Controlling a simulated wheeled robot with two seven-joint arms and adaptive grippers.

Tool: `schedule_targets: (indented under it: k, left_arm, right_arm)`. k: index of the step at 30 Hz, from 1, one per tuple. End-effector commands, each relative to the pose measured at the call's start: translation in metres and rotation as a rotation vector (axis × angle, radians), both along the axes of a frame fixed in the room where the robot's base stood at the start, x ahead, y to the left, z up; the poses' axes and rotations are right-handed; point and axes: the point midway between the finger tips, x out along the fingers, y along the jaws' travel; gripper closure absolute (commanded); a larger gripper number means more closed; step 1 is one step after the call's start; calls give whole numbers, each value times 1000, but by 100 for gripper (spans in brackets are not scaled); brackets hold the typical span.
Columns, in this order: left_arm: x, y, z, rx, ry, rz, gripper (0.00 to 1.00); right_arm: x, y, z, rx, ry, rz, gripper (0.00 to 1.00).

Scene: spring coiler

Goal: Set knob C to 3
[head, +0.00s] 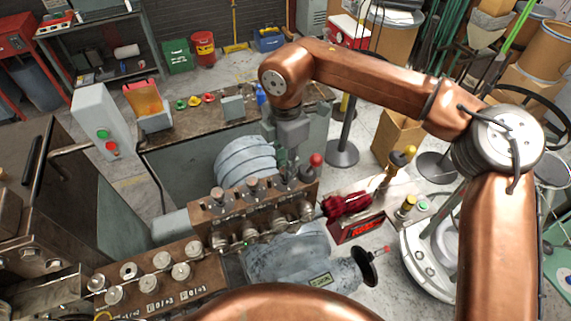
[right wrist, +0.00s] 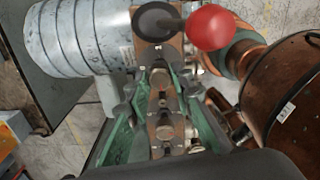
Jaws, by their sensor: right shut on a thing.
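A brown block (head: 235,215) on the machine carries a row of upright metal knobs, among them one at its left end (head: 217,195) and one nearer the middle (head: 252,185). My right gripper (head: 291,170) points down at the right end of this row and is shut on a knob there, mostly hidden by the fingers. In the right wrist view, the metal block with small fittings (right wrist: 165,128) shows below the fingers. The letters on the knobs are too small to read, so I cannot tell which is C or its setting. My left gripper is out of view.
A lever with a red ball (head: 316,159) stands close to the right of my gripper; the red ball also shows in the right wrist view (right wrist: 210,27). A second brown panel (head: 190,280) with several round knobs lies lower left. A ribbed grey cylinder (head: 245,160) is behind.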

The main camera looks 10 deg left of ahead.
Motion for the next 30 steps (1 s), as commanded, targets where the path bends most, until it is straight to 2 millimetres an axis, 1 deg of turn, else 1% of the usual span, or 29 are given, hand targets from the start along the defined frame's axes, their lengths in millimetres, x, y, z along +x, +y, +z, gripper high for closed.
schedule_targets:
  k: [1, 8, 15, 18, 20, 23, 30]
  left_arm:
    - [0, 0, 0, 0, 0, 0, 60]
    - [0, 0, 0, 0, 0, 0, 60]
    - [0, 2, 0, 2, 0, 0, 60]
    - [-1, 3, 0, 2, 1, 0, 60]
    - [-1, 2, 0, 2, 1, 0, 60]
    - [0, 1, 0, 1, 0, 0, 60]
    - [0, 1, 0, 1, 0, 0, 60]
  right_arm:
    - [0, 1, 1, 4, -1, 0, 77]
    - [0, 0, 0, 1, 0, 0, 61]
    - [0, 0, 0, 1, -1, 1, 61]
    - [0, 0, 4, 1, -1, 0, 61]
    - [1, 1, 10, 1, -3, 0, 61]
    - [1, 1, 26, 3, -3, 1, 61]
    - [0, 1, 77, 3, -3, 0, 61]
